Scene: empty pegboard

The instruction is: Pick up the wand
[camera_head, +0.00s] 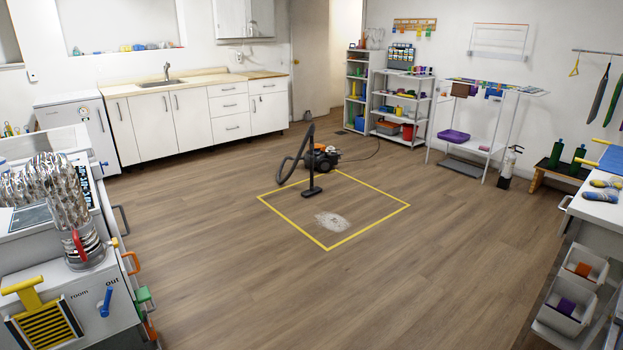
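The wand (311,160) is a thin black tube of a vacuum cleaner. It stands nearly upright, with its flat black floor head (312,192) on the wooden floor inside a yellow taped square (384,221). A black hose (287,168) loops down on the wand's left side. The orange and black vacuum body (322,156) sits just behind the wand, near the square's back corner. Neither of my grippers shows in the head view, so their state and distance from the wand cannot be seen.
A pale dusty patch (332,221) lies on the floor in the square. A thin cord (372,150) trails behind the vacuum. A white machine with a foil hose (65,190) stands at left, a white counter (600,207) at right. The floor between is clear.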

